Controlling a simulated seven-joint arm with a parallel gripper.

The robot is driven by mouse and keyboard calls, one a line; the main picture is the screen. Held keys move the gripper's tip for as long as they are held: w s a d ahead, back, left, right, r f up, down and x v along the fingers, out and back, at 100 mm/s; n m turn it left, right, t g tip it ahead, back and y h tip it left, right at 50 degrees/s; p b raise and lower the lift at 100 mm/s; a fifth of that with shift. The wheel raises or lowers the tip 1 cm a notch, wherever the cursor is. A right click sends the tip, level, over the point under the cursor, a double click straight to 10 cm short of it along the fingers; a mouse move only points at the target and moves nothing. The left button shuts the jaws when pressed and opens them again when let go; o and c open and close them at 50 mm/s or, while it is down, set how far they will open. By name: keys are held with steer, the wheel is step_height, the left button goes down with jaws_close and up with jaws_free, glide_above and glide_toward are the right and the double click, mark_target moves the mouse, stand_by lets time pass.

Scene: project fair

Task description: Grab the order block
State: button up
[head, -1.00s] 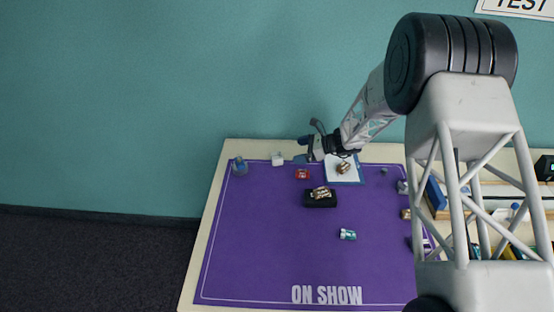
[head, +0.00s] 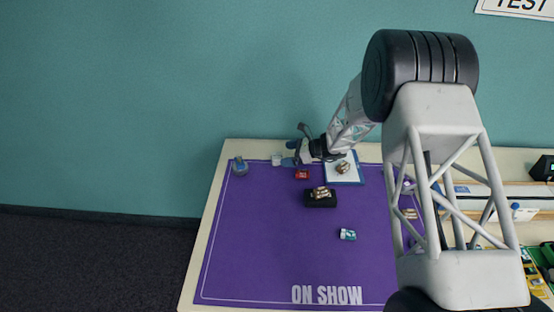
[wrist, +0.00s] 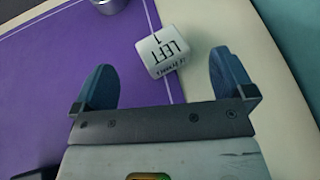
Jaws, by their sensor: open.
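The order block (wrist: 166,52) is a small white block with black lettering, "LEFT" and "1" among it. In the wrist view it lies at the purple mat's edge line, just beyond the gap between my fingers. In the head view the block (head: 277,160) is at the back left of the table. My gripper (wrist: 163,82) is open and empty, its two blue fingers on either side of the gap and the block apart from both. In the head view my gripper (head: 291,153) is just right of the block.
The purple mat (head: 270,250) holds a blue-grey object (head: 240,167) left of the block, a red object (head: 302,174), a black stand (head: 321,202) and a teal-and-white piece (head: 348,234). A clipboard (head: 355,180) lies at the back. The mat's left front is clear.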

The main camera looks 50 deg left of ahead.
mark_target(278, 155)
steer(key=shift+s+a, duration=0.1)
steer(key=shift+a, duration=0.05)
steer(key=shift+x, duration=2.5)
steer(key=shift+f, duration=0.15)
steer(key=c, duration=1)
steer(key=shift+r, duration=5)
steer(key=shift+c, duration=0.2)
